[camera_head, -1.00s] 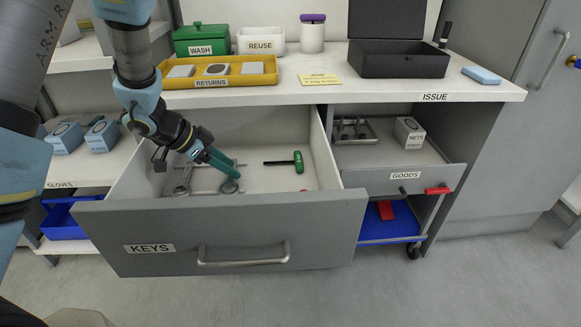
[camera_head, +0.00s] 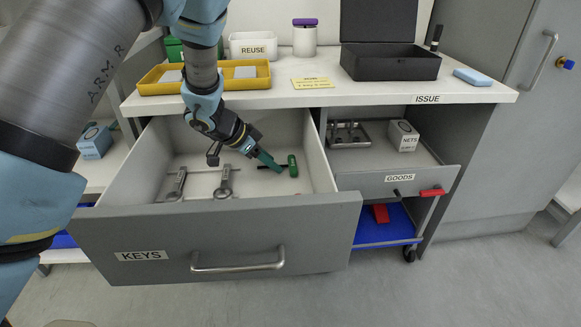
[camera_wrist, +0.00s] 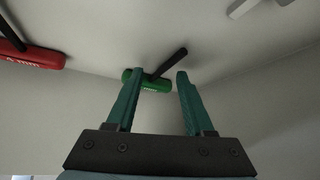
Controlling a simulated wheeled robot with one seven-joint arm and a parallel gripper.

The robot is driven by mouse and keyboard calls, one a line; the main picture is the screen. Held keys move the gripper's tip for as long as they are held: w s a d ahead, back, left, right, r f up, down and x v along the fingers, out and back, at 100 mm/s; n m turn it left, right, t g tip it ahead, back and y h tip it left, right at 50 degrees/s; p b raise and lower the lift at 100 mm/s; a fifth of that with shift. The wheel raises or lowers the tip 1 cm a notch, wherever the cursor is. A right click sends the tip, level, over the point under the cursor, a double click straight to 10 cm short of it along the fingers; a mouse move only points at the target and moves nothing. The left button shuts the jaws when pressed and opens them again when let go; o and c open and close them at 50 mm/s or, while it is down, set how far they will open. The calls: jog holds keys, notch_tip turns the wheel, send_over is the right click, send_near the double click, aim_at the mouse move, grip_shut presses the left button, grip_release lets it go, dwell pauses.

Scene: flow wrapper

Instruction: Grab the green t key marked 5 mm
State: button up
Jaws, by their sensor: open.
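The green t key (camera_head: 292,166) lies on the floor of the open KEYS drawer, toward its right side. Its dark shaft points left in the head view. My gripper (camera_head: 277,168) is inside the drawer close beside the key, over its shaft side. In the wrist view the green handle (camera_wrist: 150,82) shows beyond and between the teal fingers of my gripper (camera_wrist: 154,86), which are apart with nothing held. Its dark shaft (camera_wrist: 170,64) slants up and right. The white marking on the handle is too small to read.
A red t key (camera_wrist: 30,55) lies at the left in the wrist view. The drawer's front panel (camera_head: 215,235) and right wall (camera_head: 318,150) stand close around the arm.

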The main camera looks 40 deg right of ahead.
jog(key=shift+s+d+f, duration=0.1)
jog(key=shift+d+f, duration=0.15)
grip_shut()
dwell(0.3)
